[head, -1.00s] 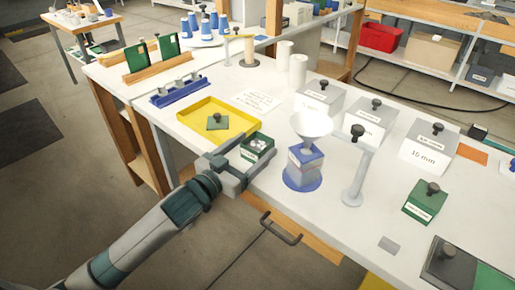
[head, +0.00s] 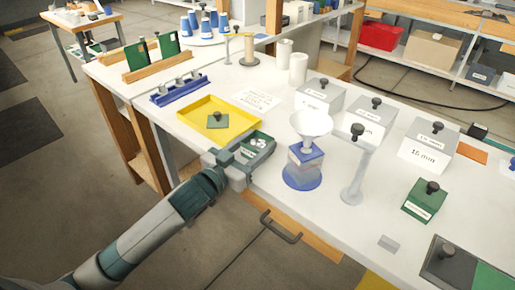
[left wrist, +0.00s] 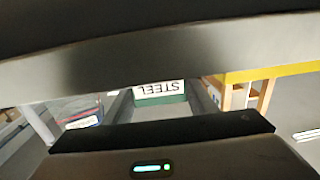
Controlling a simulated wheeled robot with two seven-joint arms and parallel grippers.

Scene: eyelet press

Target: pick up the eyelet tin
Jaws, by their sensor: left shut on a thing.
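The eyelet tin (head: 258,139) is a small green open tin with pale pieces in it, near the table's front edge, just right of the yellow tray. My left gripper (head: 254,149) is shut on it, with a finger along each side; the fingers hide much of its walls. In the left wrist view the tin's green end (left wrist: 160,99) shows between the grey fingers, its white label reading STEEL upside down. I cannot tell whether the tin is clear of the table. My right gripper is not in view.
The yellow tray (head: 190,115) holds a green lid with a black knob (head: 217,121). A white funnel (head: 311,123) stands over a blue-based holder (head: 302,181) close on the tin's right. A grey post (head: 353,185) and labelled grey boxes (head: 428,152) stand farther right.

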